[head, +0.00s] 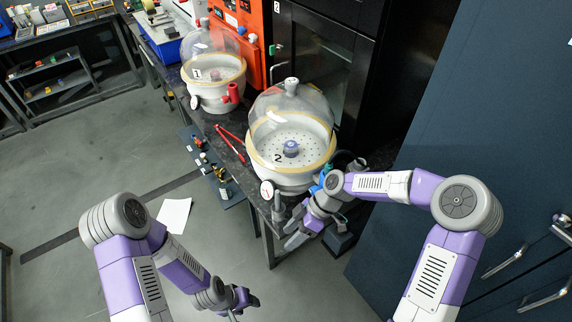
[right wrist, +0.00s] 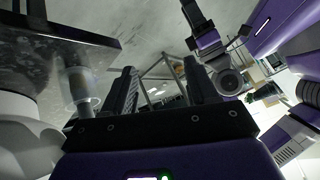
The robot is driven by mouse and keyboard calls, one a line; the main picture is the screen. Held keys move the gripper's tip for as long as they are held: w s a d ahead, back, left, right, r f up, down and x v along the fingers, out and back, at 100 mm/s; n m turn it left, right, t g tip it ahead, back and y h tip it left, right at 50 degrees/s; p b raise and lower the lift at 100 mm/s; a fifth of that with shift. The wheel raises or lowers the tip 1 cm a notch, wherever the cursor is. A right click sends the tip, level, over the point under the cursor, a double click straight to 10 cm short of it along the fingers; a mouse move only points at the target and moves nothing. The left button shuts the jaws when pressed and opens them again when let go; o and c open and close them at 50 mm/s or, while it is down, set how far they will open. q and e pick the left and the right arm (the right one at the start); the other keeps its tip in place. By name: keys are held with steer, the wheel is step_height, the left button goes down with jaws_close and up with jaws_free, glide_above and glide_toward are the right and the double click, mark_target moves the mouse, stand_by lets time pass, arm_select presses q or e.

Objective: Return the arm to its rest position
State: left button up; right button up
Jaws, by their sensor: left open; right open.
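My right arm (head: 375,184) reaches in from the right, bent at the elbow. Its gripper (head: 300,230) is beside the front edge of the bench, just below desiccator 2 (head: 285,180). In the right wrist view, the right gripper's two dark fingers (right wrist: 160,88) stand apart with nothing between them. My left arm (head: 180,262) is folded low at the bottom left. Its gripper (head: 243,302) is small and dark near the bottom edge, over the floor, and I see nothing held in it.
Desiccator 1 (head: 213,82) stands farther back on the dark bench (head: 230,143). Red-handled pliers (head: 232,142) lie between the desiccators. A tall dark cabinet (head: 470,110) closes off the right side. The grey floor (head: 95,180) at left is mostly open, with a white sheet (head: 174,215).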

steer(key=shift+f, duration=0.1)
steer(key=s+d+f+m+t+h, duration=0.1)
steer(key=s+d+f+m, duration=0.1)
steer(key=s+f+m, duration=0.5)
steer(key=s+d+f+m+t+h, duration=0.2)
steer(key=s+f+m, duration=0.4)
steer(key=f+m, duration=0.5)
steer(key=shift+s+f+m+h, duration=0.3)
steer(key=shift+s+f+m, duration=0.05)
steer(key=shift+m, duration=0.15)
stand_by(0.6)
